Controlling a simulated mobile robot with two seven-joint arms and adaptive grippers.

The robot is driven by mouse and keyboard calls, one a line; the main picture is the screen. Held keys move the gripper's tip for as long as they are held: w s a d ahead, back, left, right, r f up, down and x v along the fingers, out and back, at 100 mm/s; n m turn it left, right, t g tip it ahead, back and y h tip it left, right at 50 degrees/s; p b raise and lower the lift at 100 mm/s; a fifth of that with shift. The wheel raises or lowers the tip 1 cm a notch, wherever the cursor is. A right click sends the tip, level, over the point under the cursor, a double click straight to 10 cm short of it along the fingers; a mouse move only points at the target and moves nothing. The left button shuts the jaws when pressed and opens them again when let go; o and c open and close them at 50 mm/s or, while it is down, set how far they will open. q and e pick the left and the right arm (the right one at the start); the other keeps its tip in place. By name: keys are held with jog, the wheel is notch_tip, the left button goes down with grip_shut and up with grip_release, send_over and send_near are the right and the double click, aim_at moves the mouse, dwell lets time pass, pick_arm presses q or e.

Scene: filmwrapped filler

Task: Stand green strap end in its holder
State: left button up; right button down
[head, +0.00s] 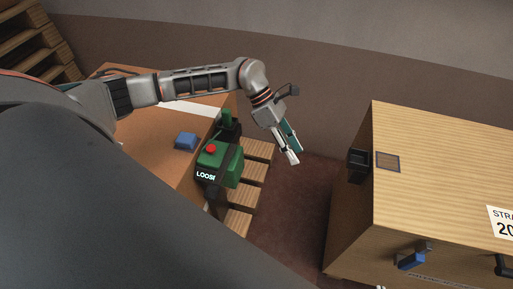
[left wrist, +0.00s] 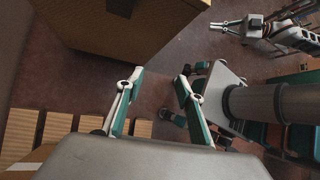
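A small green upright piece (head: 227,117), which looks like the green strap end, stands at a black block-like holder (head: 230,132) on the edge of the left carton. I cannot tell how deep it sits. My left gripper (head: 293,158) hangs to the right of it, over the gap between the cartons, pointing down. In the left wrist view its fingers (left wrist: 160,76) are spread with nothing between them. My right gripper (left wrist: 214,28) shows small at the top right of the left wrist view, its two fingers apart. It is not in the head view.
A green tool (head: 222,165) with a red button and a "LOOSE" display sits at the left carton's edge. A blue block (head: 186,141) lies on that carton (head: 155,150). The right carton (head: 440,160) carries a black open holder (head: 358,163) and a blue piece (head: 410,261). Floor shows between the cartons.

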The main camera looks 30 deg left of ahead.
pick_arm(q)
jog(key=s+d+r+n+t+h, duration=0.25)
jog(key=d+n+t+h, duration=0.2)
jog(key=d+n, duration=0.4)
jog(key=s+d+r+n+t+h, duration=0.2)
jog(key=d+r+n+t+h, duration=0.25)
jog(key=d+n, duration=0.4)
jog(key=a+f+n+t+y, duration=0.7)
jog(key=a+f+n+y, duration=0.15)
jog(key=n, duration=0.85)
jog(key=s+a+f+n+g+y, duration=0.2)
jog(key=s+a+f+n+y, duration=0.1)
jog(key=f, duration=0.5)
jog(key=s+a+f+n+g+y, duration=0.2)
jog(key=s+a+f+n+y, duration=0.1)
jog(key=s+a+f+n, duration=0.3)
jog(key=s+f+n, duration=0.2)
jog(key=s, duration=0.2)
jog(key=shift+s+n+g, duration=0.25)
jog(key=shift+n+g, duration=0.05)
jog(key=shift+g, duration=0.1)
